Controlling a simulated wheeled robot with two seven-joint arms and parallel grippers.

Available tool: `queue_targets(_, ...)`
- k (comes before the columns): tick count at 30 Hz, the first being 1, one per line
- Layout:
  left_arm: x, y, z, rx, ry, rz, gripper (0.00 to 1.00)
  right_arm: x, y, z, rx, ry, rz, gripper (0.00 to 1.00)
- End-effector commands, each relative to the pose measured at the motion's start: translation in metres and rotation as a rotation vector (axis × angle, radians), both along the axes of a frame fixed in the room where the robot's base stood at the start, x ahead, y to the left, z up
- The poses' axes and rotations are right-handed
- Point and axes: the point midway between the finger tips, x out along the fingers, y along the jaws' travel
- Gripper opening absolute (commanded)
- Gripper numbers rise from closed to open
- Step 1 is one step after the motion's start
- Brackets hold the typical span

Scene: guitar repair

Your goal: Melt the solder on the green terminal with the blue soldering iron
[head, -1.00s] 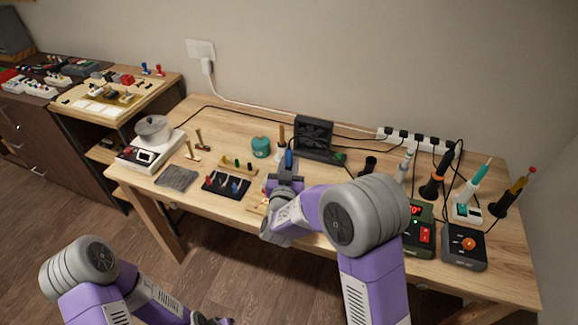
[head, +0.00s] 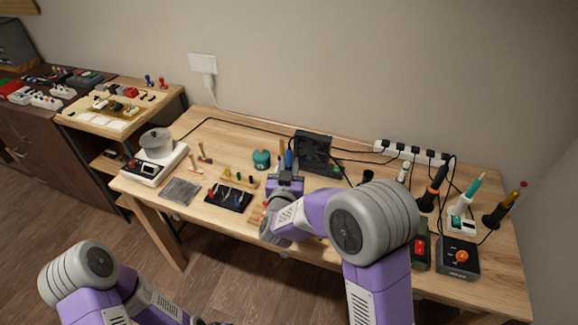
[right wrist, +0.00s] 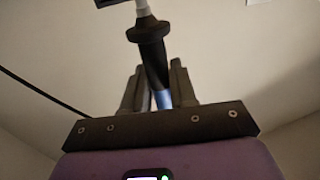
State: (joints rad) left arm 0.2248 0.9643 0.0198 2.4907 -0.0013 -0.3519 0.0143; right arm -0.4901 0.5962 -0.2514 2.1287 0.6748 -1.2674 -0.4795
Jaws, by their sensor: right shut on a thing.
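My right gripper (head: 287,176) is shut on the blue soldering iron (head: 288,159), above the middle of the workbench. In the right wrist view the blue handle (right wrist: 162,98) sits between the fingers, with a black collar and a pale metal part beyond it. The tip is cut off at the top of that view. I cannot tell for sure whether this is the green terminal, and no solder can be made out. My left gripper is out of view.
A black fan box (head: 313,150) stands behind the gripper. A black tray (head: 228,196) of coloured tools lies to its left, with a teal pot (head: 261,159) behind. Other irons, including a teal one (head: 463,204), and a control box (head: 458,258) stand at right.

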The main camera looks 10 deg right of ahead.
Motion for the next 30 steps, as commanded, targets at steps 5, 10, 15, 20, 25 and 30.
queue_targets(5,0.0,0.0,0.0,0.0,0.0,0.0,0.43,0.0,-0.008,0.003,0.0,-0.002,-0.001,0.0)
queue_targets(10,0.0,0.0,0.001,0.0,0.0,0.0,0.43,0.0,-0.025,0.007,0.002,-0.002,-0.003,0.0)
queue_targets(15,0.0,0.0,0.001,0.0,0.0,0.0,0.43,0.0,-0.042,0.01,0.001,0.0,-0.002,0.0)
queue_targets(20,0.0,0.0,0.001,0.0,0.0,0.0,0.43,0.0,-0.057,0.014,0.001,-0.001,-0.003,0.0)
queue_targets(25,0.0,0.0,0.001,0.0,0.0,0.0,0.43,0.0,-0.073,0.019,0.001,-0.003,-0.001,0.0)
queue_targets(30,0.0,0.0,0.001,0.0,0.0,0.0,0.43,0.0,-0.08,0.02,0.001,0.0,0.0,0.0)
